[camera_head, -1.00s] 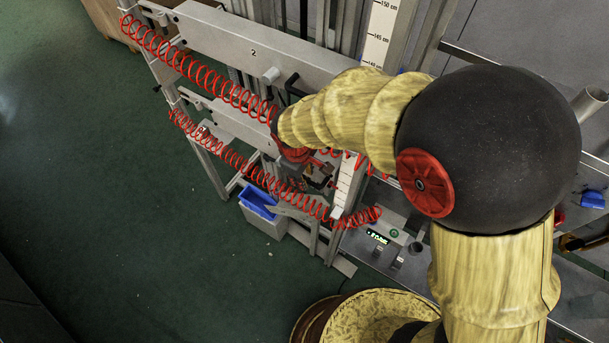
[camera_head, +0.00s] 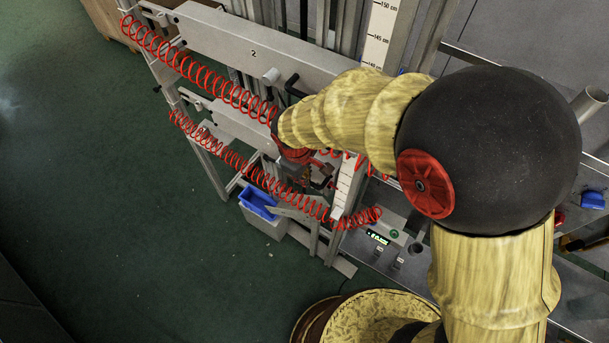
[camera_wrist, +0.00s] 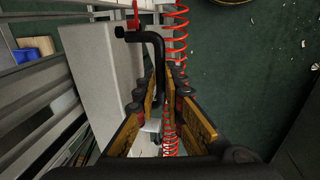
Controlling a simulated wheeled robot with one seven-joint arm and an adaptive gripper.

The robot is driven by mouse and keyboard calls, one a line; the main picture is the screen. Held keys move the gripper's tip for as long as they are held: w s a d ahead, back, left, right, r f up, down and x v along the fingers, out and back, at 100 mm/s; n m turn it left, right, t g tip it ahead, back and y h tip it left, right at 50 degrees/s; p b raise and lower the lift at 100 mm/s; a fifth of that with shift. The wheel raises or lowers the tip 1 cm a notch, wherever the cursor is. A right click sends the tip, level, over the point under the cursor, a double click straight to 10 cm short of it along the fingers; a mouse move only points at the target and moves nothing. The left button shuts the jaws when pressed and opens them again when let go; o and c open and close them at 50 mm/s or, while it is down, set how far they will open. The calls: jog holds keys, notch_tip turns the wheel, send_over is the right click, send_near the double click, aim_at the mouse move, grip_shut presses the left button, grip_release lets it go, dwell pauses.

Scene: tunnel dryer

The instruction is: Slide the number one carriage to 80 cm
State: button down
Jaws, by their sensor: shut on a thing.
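The lower grey carriage (camera_head: 240,124) lies across the frame below the upper carriage, which is marked 2 (camera_head: 240,45). My arm hides part of the lower carriage, and I read no number on it. In the wrist view, the grey carriage body (camera_wrist: 105,75) is left of a bent black handle (camera_wrist: 156,48). My gripper (camera_wrist: 162,90) is shut on this handle, with a finger on either side. In the head view my gripper (camera_head: 315,178) is partly hidden beside red coils. The scale (camera_head: 378,35) shows 145 and 150 cm at the top; a lower stretch (camera_head: 345,185) is unreadable.
Red coiled hoses (camera_head: 240,165) run from the frame's left side past my gripper. A blue-lined bin (camera_head: 262,218) stands on the floor below. A small lit display (camera_head: 378,238) is on the ledge at right. Green floor at left is open.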

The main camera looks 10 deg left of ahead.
jog(key=shift+f, duration=0.1)
dwell(0.3)
notch_tip(320, 180, down, 16)
jog(key=b, duration=0.8)
jog(key=shift+s+f, duration=0.2)
jog(key=shift+f, duration=0.05)
jog(key=shift+d, duration=0.15)
jog(key=c, duration=2.2)
grip_release()
jog(key=shift+f, duration=0.1)
jog(key=shift+c, duration=0.2)
jog(key=o, duration=0.4)
jog(key=shift+w, duration=0.1)
jog(key=shift+c, duration=0.2)
jog(key=shift+w+r, duration=0.1)
jog(key=shift+r, duration=0.1)
